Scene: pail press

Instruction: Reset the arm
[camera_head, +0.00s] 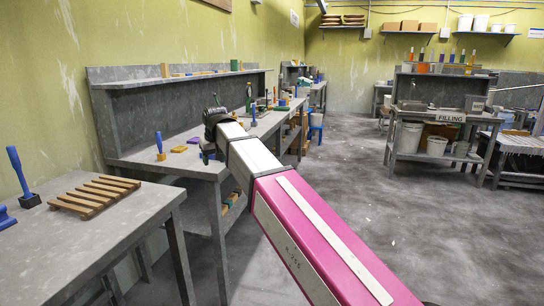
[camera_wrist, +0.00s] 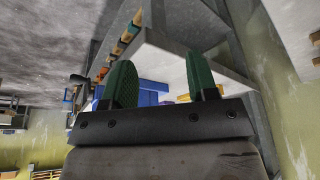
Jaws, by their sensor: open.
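My arm reaches from the bottom right of the head view up to the left, its dark wrist joint over the near end of a long grey workbench (camera_head: 180,160). In the wrist view my gripper (camera_wrist: 160,84) shows two green padded fingers set wide apart, with nothing held between them. The wrist picture looks upside down. A blue object (camera_wrist: 150,93) shows behind the gap between the fingers, apart from them as far as I can tell. In the head view my fingers are mostly hidden behind the arm's end.
A grey table (camera_head: 120,232) with a wooden slatted rack (camera_head: 95,194) and a blue-handled tool (camera_head: 22,176) stands at the left. Another blue-handled tool (camera_head: 160,147) stands on the long bench. A bench with a FILLING sign (camera_head: 451,117) is at the right. The floor (camera_head: 350,160) between is clear.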

